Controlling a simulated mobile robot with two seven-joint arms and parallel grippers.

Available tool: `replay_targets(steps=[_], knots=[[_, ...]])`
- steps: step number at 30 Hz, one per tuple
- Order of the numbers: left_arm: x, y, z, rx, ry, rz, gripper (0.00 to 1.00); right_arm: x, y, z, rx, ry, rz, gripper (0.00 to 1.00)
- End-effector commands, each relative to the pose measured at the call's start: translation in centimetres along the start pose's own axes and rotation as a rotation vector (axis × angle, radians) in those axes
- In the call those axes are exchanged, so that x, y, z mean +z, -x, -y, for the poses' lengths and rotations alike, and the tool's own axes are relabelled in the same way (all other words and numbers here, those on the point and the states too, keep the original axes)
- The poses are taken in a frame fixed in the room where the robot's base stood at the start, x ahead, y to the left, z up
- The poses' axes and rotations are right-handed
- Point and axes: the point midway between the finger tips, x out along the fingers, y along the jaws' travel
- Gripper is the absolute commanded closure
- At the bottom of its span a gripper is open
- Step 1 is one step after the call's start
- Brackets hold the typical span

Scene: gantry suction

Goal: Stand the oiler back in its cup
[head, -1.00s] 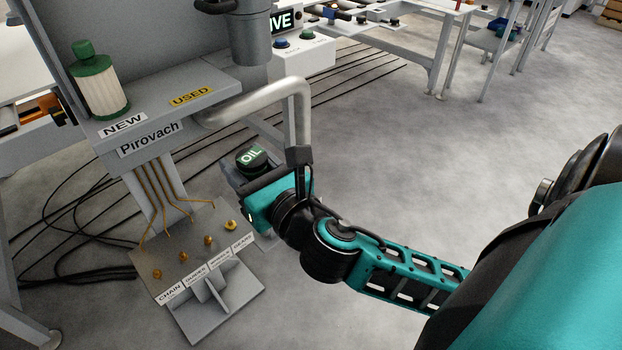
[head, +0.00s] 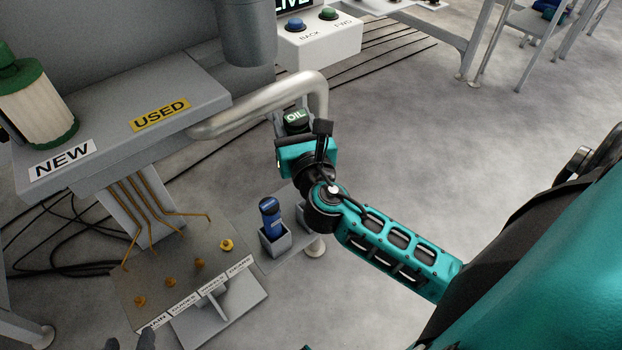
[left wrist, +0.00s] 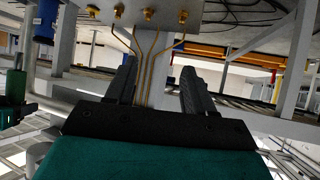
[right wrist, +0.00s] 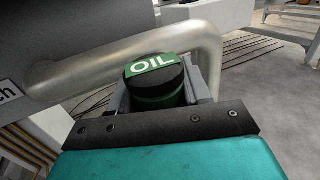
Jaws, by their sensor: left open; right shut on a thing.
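The oiler (head: 296,118), with a black cap and a green OIL label, is held in my right gripper (head: 292,140), which is shut on it. It is just below the bend of the grey pipe in the head view. In the right wrist view the oiler's cap (right wrist: 155,75) shows upright, with grey pieces beside it; I cannot tell whether these are fingers. A grey cup (head: 275,243) holds a blue bottle (head: 270,215). A grey edge (head: 302,214) beside it, partly hidden by my right arm, may be another cup. My left gripper (left wrist: 160,85) is open and empty.
The thick grey pipe (head: 250,108) runs close behind the oiler. A ledge (head: 110,110) carries a green-and-white filter (head: 35,105). Open floor lies to the right.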

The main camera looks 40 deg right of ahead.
Motion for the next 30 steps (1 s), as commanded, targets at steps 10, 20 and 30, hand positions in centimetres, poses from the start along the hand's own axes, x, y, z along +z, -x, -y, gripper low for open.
replay_targets(steps=[10,20,30], knots=[[2.4,-1.4,0.0,0.002,-0.001,0.007,0.47,-10.5,-2.8,4.1,-0.235,0.005,-0.019,0.96],[4.5,-2.6,-0.3,0.016,0.002,0.022,0.47,-16.5,-2.7,4.4,-0.256,0.01,-0.026,0.96],[4.1,-3.3,-1.2,0.034,0.013,0.008,0.47,-19.8,-2.6,4.4,-0.256,0.008,-0.026,0.96]])
